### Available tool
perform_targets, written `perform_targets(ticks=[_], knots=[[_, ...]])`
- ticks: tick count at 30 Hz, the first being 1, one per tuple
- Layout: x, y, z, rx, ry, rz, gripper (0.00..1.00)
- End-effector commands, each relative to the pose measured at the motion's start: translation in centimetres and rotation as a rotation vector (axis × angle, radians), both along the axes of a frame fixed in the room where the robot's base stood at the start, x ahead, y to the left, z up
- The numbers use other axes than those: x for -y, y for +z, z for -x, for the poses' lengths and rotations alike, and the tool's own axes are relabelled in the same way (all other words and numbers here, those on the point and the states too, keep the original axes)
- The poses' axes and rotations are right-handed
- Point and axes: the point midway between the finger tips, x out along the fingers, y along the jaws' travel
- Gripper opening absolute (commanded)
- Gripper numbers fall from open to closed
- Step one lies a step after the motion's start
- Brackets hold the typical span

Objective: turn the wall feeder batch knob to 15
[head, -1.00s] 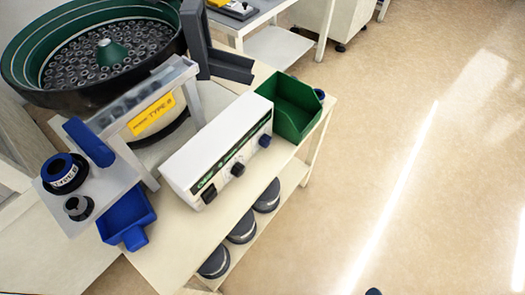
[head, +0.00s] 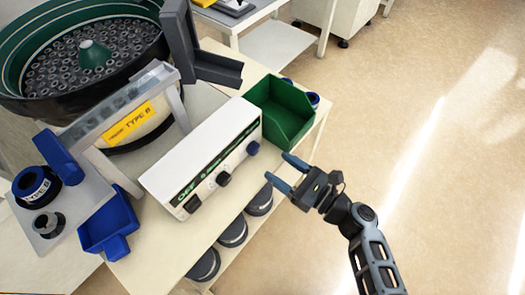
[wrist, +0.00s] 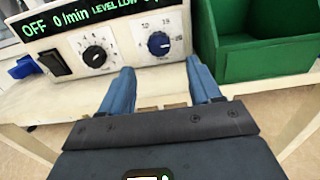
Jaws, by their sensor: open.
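The white control box (head: 200,158) stands on the bench beside the bowl feeder. Its front carries a blue knob (head: 253,148) at the right and a black knob (head: 223,179) to its left. In the wrist view the blue knob (wrist: 158,43) has a printed number scale around it; its exact setting is too small to read. The black knob (wrist: 95,56) also has a numbered scale. My gripper (head: 278,169) is open and empty, in front of the box, apart from the blue knob. In the wrist view its fingers (wrist: 160,69) point toward the blue knob, one to each side below it.
A green bin (head: 281,112) sits right of the box, close to my right finger in the wrist view. A black switch (wrist: 54,63) and a display reading OFF and 0/min are at the left. Dark round pots (head: 233,232) stand on the lower shelf. The right floor is clear.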

Motion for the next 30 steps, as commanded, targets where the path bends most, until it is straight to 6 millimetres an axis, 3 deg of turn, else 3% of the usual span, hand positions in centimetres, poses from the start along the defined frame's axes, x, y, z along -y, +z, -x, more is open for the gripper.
perform_targets(ticks=[15,27,30], knots=[[-5.4,0.1,-4.2,0.0,0.002,-0.002,0.63],[-6.0,0.1,-4.7,0.001,0.0,0.0,0.63],[-6.0,0.1,-4.6,0.001,0.0,0.0,0.53]])
